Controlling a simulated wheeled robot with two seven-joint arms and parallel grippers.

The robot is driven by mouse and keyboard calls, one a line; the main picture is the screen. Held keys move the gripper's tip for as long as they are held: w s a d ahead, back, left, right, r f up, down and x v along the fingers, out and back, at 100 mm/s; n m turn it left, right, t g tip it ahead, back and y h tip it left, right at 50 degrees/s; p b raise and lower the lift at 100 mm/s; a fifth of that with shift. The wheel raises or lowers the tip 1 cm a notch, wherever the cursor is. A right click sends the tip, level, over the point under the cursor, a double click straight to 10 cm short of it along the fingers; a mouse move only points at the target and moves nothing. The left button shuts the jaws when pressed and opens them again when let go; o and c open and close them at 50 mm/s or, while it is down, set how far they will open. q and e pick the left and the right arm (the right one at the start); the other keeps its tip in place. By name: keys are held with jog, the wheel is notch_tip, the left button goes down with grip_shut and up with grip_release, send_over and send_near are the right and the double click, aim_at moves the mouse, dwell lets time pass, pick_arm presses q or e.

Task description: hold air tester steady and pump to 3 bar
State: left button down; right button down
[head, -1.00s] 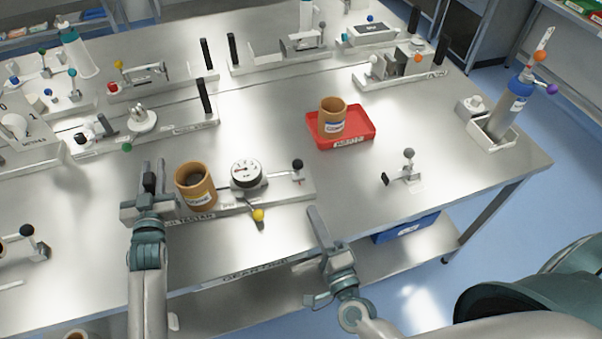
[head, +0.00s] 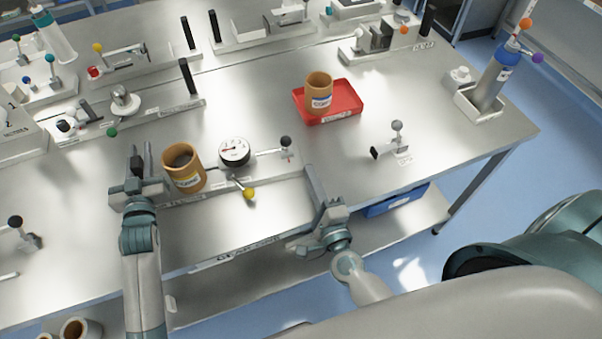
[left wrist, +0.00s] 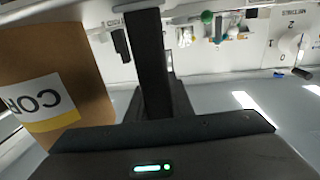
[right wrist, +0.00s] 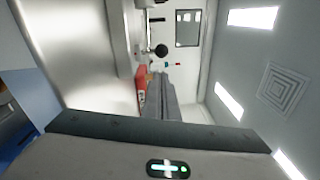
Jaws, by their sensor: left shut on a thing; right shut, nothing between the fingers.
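The air tester is a long grey base plate (head: 275,188) near the table's front edge. It carries a white round gauge (head: 233,150), a yellow-knobbed lever (head: 247,193) and a black-knobbed lever (head: 286,143) at its right end. The gauge reading is too small to tell. A brown core (head: 185,172) stands at its left part; it also shows in the left wrist view (left wrist: 80,60). My left gripper (head: 137,168) is shut on a dark upright part at the tester's left end, beside the core. My right gripper (head: 313,178) is shut and empty, just right of the tester's right end.
A red tray (head: 345,118) holding another brown core (head: 319,92) lies behind. The tabletop between tester and tray is clear.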

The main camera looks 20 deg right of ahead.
jog(key=w, duration=0.8)
jog(key=shift+w+d+r, duration=0.15)
jog(key=shift+d, duration=0.1)
jog(key=a, duration=0.7)
jog(key=shift+w+a, duration=0.1)
jog(key=shift+w, duration=0.25)
jog(key=shift+s, duration=0.1)
jog(key=s, duration=1)
jog(key=shift+a+f, duration=0.2)
dwell(0.3)
